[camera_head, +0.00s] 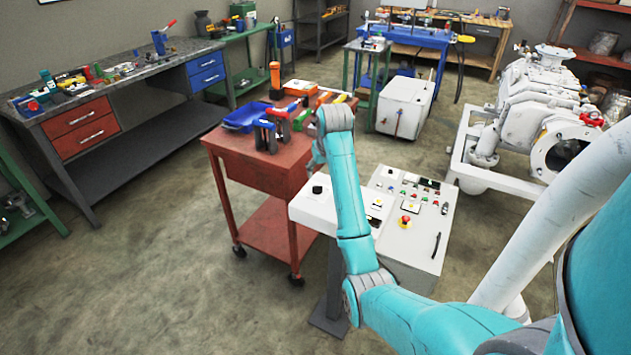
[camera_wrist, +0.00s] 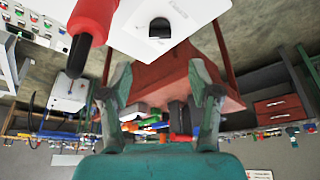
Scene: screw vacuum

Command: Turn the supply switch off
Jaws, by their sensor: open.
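A black rotary knob (camera_head: 317,189) sits on the white top of a stand-mounted box (camera_head: 306,207), left of the control panel. I take it to be the supply switch; its label is not readable. In the wrist view the knob (camera_wrist: 160,28) shows on the white face (camera_wrist: 190,15), ahead of and roughly centred between my fingers. My gripper (camera_wrist: 160,72) is open and empty, with a gap between its fingertips and the knob. In the head view my gripper is largely hidden by my arm, above and behind the box.
The control panel (camera_head: 420,235) with buttons and a red emergency stop (camera_head: 405,221) stands right of the box. A red cart (camera_head: 262,160) with tools stands behind-left. In the wrist view a red, black-tipped object (camera_wrist: 91,20) looms close beside one finger.

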